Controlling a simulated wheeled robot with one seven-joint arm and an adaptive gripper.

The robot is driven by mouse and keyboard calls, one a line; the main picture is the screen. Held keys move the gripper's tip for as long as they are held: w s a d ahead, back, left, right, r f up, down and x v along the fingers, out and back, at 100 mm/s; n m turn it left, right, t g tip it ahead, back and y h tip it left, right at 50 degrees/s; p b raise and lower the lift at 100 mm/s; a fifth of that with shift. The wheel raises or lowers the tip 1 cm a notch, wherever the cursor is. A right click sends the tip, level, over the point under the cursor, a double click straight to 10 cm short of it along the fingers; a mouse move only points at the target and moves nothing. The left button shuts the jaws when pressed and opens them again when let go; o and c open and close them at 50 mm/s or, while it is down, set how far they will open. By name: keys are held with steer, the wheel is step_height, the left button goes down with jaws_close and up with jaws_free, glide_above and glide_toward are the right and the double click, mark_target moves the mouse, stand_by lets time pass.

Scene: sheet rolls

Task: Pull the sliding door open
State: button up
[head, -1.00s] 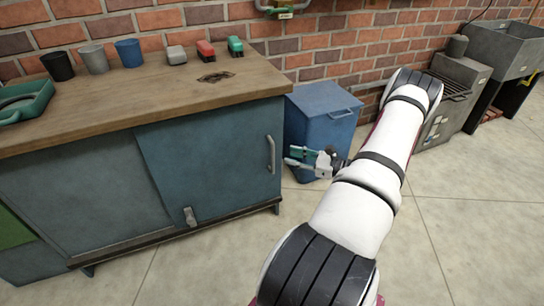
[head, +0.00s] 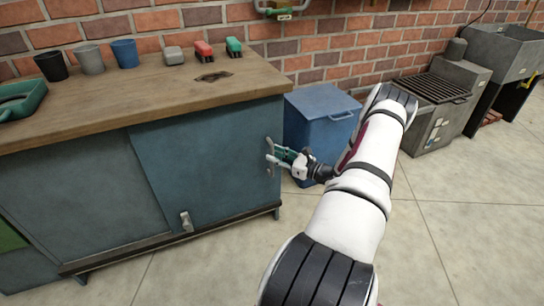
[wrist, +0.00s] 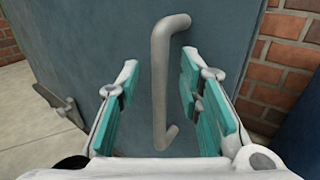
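The sliding door (head: 205,165) is a blue-grey panel on the front of the workbench cabinet, overlapping a second panel (head: 85,195) to its left. Its grey bar handle (wrist: 160,85) stands upright near the door's right edge in the wrist view. My gripper (head: 272,154) is at that handle, which it mostly hides in the head view. In the wrist view my gripper (wrist: 155,95) is open, with teal-padded fingers on both sides of the handle and gaps between pads and bar.
A blue lidded bin (head: 320,115) stands just right of the cabinet, close to my gripper. Cups, staplers and a green tray (head: 20,102) are on the wooden top (head: 150,100). A brick wall is behind. The floor in front is clear.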

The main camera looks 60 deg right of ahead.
steer(key=shift+w, duration=1)
jaws_close()
steer(key=shift+a, duration=0.15)
